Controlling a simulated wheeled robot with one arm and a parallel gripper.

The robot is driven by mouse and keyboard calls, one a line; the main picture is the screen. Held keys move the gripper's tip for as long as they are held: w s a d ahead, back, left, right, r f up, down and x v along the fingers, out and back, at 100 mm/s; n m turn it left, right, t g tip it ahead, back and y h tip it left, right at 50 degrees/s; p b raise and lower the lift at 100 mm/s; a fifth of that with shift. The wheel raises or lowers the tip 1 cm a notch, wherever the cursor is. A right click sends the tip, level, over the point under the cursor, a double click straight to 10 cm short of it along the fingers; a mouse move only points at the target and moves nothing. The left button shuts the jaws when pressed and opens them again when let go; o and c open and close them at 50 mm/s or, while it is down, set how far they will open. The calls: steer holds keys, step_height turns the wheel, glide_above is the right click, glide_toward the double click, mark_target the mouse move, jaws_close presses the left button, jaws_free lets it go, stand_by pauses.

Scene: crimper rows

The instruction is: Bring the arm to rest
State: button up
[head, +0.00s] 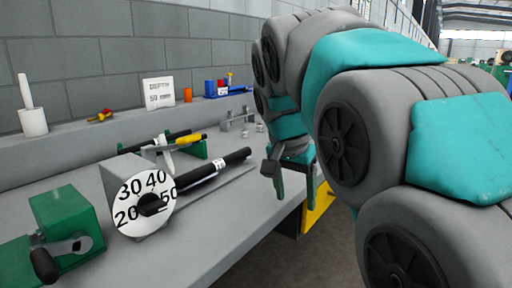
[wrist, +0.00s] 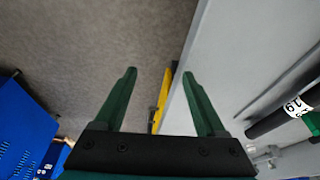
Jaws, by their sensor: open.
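My gripper (head: 292,188) hangs at the front right edge of the grey bench (head: 225,245), its fingers pointing down. In the wrist view my gripper (wrist: 165,95) has two green fingers spread well apart with nothing between them. Below the fingers show the floor, a yellow part and the bench edge. My grey and teal arm covers the right half of the head view.
On the bench stand a dial (head: 147,203) marked 20 to 50, a green clamp-like device (head: 66,232) and a black rod (head: 213,168). A sign (head: 158,93) and blue tray (head: 229,90) sit on the back ledge. Blue cabinets (wrist: 25,135) stand at left in the wrist view.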

steer(key=s+d+f+n+g+y, duration=0.1)
steer(key=s+d+f+n+g, duration=0.1)
steer(key=s+f, duration=0.9)
steer(key=s+d+f+n+g, duration=0.2)
steer(key=s+d+f+n, duration=0.2)
steer(key=s+f, duration=0.8)
steer(key=s+d, duration=0.1)
steer(key=s, duration=0.4)
steer(key=shift+s+n+g+y, duration=0.3)
steer(key=shift+s+n+y, duration=0.05)
steer(key=shift+n+y, duration=0.05)
steer(key=shift+d, duration=0.1)
steer(key=shift+c, duration=0.2)
